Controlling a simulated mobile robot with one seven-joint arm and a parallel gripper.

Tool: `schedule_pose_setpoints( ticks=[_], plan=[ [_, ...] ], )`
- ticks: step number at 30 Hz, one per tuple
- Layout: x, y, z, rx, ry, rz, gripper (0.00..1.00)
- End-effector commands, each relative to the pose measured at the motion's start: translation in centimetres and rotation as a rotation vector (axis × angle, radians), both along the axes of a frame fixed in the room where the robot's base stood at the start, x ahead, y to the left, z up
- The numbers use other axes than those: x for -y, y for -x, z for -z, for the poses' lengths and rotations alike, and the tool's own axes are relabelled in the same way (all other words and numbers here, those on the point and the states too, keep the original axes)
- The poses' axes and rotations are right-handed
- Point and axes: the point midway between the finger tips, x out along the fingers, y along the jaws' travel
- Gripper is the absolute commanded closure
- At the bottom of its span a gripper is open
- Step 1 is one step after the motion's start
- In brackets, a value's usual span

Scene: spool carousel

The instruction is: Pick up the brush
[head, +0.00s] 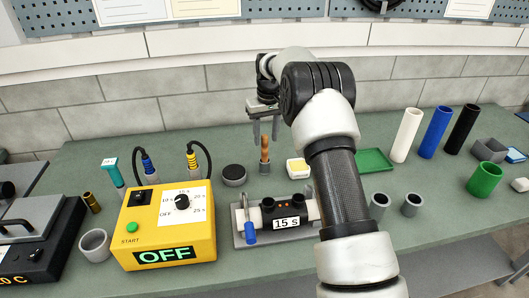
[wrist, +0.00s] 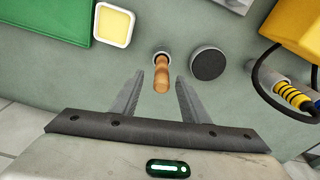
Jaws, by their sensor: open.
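The brush (head: 264,150) stands upright, its wooden handle up, in a small grey holder (head: 264,169) on the green bench. Its lower end is hidden in the holder. My gripper (head: 266,130) is open, fingers pointing down, above the brush's base and around the top of its handle. In the wrist view the wooden handle of the brush (wrist: 161,80) shows between the two fingers of my gripper (wrist: 159,84), with a gap on each side. I cannot tell exactly how far down the fingers reach along the handle.
A dark round puck (head: 233,174) stands left of the brush and a cream-yellow dish (head: 298,168) right of it. A yellow timer box (head: 168,225) reading OFF and a black pipe fixture (head: 285,216) are in front. A tiled wall (head: 200,95) is behind.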

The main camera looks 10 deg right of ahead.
Motion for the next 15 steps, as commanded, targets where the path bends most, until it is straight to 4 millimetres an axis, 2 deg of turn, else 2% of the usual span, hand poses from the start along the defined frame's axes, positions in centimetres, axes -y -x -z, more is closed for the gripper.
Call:
schedule_pose_setpoints(
  ticks=[8,15],
  plan=[
    [-0.1,-0.2,1.7,-0.001,0.0,0.0,0.59],
    [-0.4,-0.6,5.1,-0.003,0.001,0.0,0.59]
  ],
)
